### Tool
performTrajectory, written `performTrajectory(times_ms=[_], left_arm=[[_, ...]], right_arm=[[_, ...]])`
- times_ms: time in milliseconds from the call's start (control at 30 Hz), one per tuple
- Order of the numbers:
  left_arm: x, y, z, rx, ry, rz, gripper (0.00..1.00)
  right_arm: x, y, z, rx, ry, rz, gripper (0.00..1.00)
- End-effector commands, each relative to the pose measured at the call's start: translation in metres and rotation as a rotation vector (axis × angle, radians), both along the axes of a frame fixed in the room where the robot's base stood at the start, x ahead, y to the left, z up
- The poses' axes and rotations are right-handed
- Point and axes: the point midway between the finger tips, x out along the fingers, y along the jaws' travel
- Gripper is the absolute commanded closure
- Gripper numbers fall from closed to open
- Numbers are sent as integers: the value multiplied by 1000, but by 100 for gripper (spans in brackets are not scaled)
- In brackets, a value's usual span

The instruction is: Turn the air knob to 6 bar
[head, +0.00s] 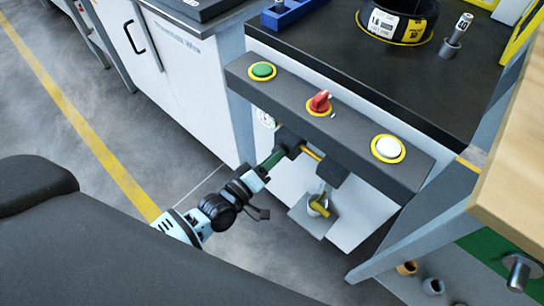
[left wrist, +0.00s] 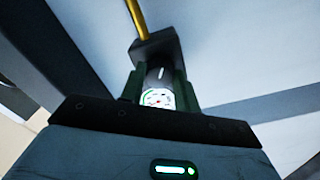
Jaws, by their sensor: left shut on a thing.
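The air knob (left wrist: 153,76) is a dark cylinder with a short white mark, seen between my green fingers in the left wrist view. My left gripper (head: 275,158) is shut on it, under the left part of the control panel. In the head view the fingers cover most of the knob, at the dark regulator body (head: 290,139). The round white pressure gauge (left wrist: 157,98) with a green arc shows between the fingers in the left wrist view; its reading is too small to tell. In the head view the gauge (head: 266,118) is partly hidden below the panel. My right gripper is not in view.
The dark control panel (head: 345,125) carries a green button (head: 262,71), a red switch (head: 320,102) and a white button (head: 388,148). A yellow pipe (head: 311,153) runs right from the regulator. A wooden table (head: 515,175) stands at right. The floor at left is clear.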

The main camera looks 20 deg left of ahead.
Motion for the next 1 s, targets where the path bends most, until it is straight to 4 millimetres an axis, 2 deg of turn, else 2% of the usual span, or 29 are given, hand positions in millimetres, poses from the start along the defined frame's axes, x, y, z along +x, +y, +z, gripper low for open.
performTrajectory(times_ms=[267,600,1000], left_arm=[[0,0,0,246,-88,1,91],[0,1,-1,547,-198,1,91],[1,2,-2,848,-306,0,91]], right_arm=[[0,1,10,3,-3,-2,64],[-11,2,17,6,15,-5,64],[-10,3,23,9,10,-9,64]])
